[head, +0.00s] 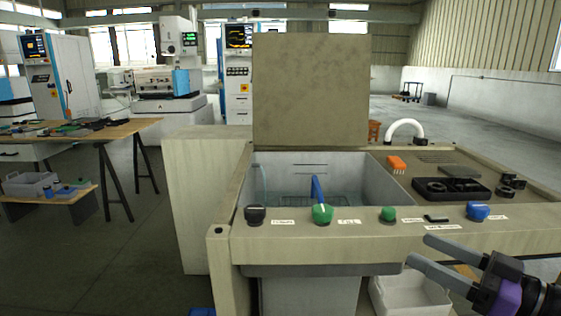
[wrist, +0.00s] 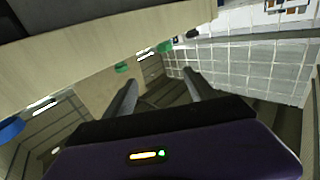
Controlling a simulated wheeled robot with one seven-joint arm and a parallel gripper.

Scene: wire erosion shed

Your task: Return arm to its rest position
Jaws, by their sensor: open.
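My gripper (head: 418,250) is at the lower right of the head view, in front of the front panel of a beige sink cabinet (head: 330,246). Its two grey fingers point left and stand apart, with nothing between them. In the wrist view my gripper (wrist: 160,78) also shows two separate fingers with an empty gap. The rest of my arm is mostly out of frame.
The cabinet's front ledge carries a black knob (head: 255,214), green knobs (head: 322,213) and a blue knob (head: 478,210). A white bin (head: 410,294) stands below, close to my gripper. A wooden table (head: 75,134) stands left; the floor (head: 130,255) between is clear.

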